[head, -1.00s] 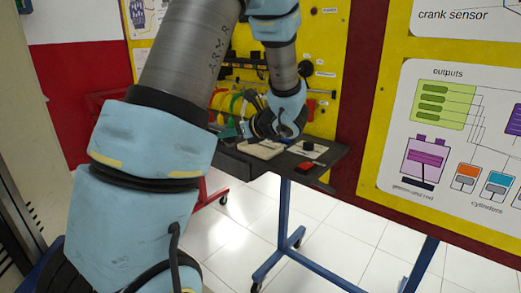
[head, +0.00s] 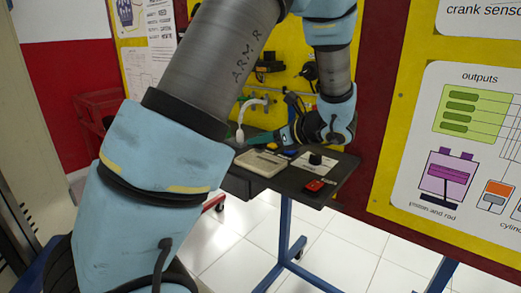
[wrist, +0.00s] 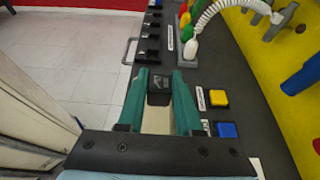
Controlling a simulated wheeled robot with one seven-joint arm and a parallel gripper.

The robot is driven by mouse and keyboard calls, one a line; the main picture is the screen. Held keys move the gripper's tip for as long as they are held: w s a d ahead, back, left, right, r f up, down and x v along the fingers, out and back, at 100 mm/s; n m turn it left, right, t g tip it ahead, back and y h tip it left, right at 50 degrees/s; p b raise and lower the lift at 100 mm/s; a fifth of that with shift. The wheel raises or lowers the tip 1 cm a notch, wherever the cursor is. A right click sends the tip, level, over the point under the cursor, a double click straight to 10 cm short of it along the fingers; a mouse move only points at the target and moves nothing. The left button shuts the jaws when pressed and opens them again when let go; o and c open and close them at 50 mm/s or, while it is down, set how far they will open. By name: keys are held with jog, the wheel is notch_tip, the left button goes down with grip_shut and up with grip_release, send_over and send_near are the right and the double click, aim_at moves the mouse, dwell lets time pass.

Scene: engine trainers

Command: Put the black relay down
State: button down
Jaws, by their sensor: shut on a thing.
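The black relay (wrist: 159,92) is between the green fingers of my gripper (wrist: 159,75) in the wrist view. The fingers are shut on it near their tips. The dark table top (wrist: 215,75) lies under and beside the gripper. I cannot tell whether the relay touches it. In the head view my gripper (head: 272,138) reaches left over the back of the table, and the relay cannot be made out there.
Yellow (wrist: 217,98) and blue (wrist: 227,130) blocks lie right of the gripper. Several black parts line the table farther off. A white hose (wrist: 215,12) arches nearby.

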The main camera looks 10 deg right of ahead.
aim_at(263, 150)
jog(key=shift+f, duration=1.7)
jog(key=shift+f, duration=0.15)
jog(key=c, duration=0.6)
grip_release()
